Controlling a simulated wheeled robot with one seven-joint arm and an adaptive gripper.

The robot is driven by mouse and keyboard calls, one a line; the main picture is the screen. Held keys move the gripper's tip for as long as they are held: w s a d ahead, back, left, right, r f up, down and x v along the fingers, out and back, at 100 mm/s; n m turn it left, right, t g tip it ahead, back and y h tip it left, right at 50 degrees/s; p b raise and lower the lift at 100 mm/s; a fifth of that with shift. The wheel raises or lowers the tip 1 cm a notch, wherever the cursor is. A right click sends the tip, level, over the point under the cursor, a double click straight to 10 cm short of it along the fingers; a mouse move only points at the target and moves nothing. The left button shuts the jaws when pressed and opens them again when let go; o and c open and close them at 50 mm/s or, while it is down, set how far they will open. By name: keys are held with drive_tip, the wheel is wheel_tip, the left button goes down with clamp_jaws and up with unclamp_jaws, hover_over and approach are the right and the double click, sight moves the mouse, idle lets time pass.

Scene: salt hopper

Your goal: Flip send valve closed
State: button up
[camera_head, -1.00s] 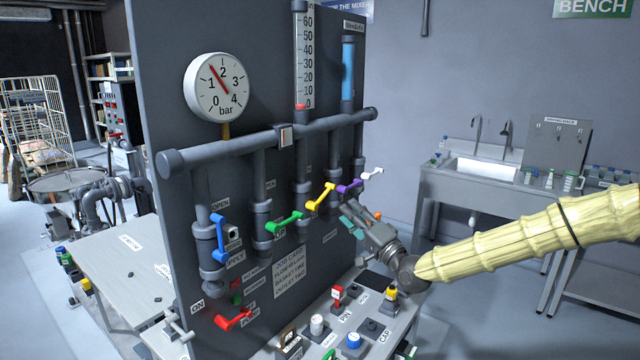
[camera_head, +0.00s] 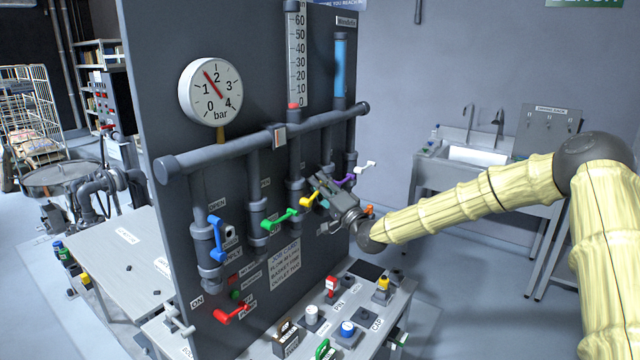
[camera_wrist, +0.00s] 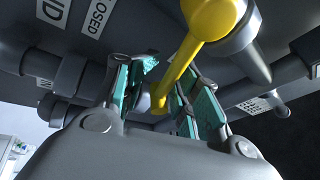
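Several coloured valve levers sit on the dark panel's pipes: blue (camera_head: 217,239), green (camera_head: 279,219), yellow (camera_head: 308,202), purple (camera_head: 344,181) and white (camera_head: 366,167). I cannot read which one is labelled send. My gripper (camera_head: 321,198) is at the yellow lever and partly hides it in the head view. In the wrist view, the teal-padded fingers of my gripper (camera_wrist: 166,88) stand apart on either side of the yellow lever (camera_wrist: 180,68), which slants between them. I see a gap beside the lever, so it does not look clamped. A "CLOSED" label (camera_wrist: 97,17) is above left.
The purple lever is close right of my gripper, the green one close left. A red lever (camera_head: 232,315) is low on the panel. Below stands a bench (camera_head: 400,300) with several small knobs and blocks. The floor (camera_head: 450,260) to the right is open.

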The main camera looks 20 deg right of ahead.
drive_tip(key=shift+s+d+r, duration=0.15)
drive_tip(key=shift+s+r, duration=0.4)
drive_tip(key=shift+s, duration=0.1)
drive_tip(key=shift+w+f, duration=0.3)
drive_tip(key=shift+w, duration=0.05)
drive_tip(key=shift+c, duration=1)
drive_tip(key=shift+w+f, duration=0.15)
drive_tip(key=c, duration=0.3)
clamp_jaws()
drive_tip(key=f+m+b, duration=0.1)
drive_tip(key=m+b, duration=0.1)
drive_tip(key=b, duration=0.1)
drive_tip(key=shift+d+f+h, duration=0.1)
drive_tip(key=shift+f+h, duration=0.1)
drive_tip(key=shift+h, duration=0.2)
drive_tip(key=shift+d+f+m+g+h+b, duration=0.15)
drive_tip(key=shift+f+m+h+b, duration=0.3)
drive_tip(key=shift+m+b, duration=0.65)
drive_tip(key=shift+a+f+m+g+h+b, duration=0.1)
drive_tip(key=shift+f+m+g+h+b, duration=0.25)
drive_tip(key=shift+m+b, duration=0.7)
drive_tip(key=shift+f, duration=0.15)
